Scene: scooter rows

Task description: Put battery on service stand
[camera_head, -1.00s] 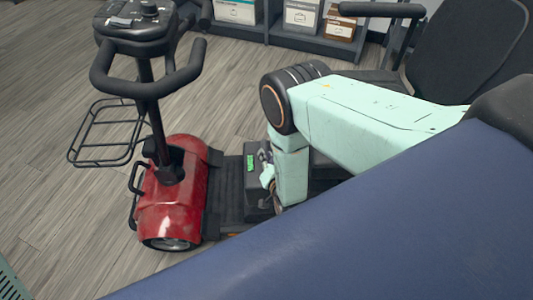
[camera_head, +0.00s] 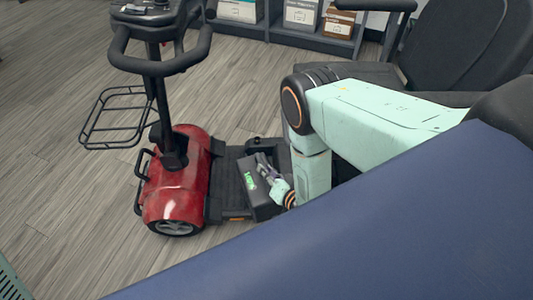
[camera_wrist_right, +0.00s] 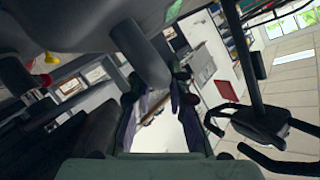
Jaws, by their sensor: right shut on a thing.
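The battery (camera_head: 256,197) is a dark box with a small green label, above or on the footboard of the red scooter (camera_head: 177,193) in the head view. It looks tilted, and I cannot tell whether it still touches the footboard. My right gripper (camera_head: 266,168) is shut on the battery at its top, with the pale green wrist just to the right. The battery's right side is partly hidden by the wrist. I cannot make out a service stand. My left gripper is out of view.
The scooter's handlebar (camera_head: 159,66) and wire basket (camera_head: 116,117) stand left of my right arm. A black seat (camera_head: 457,58) is behind the arm. A shelf with boxes (camera_head: 302,14) stands at the back. The wood floor (camera_head: 55,150) is clear at left.

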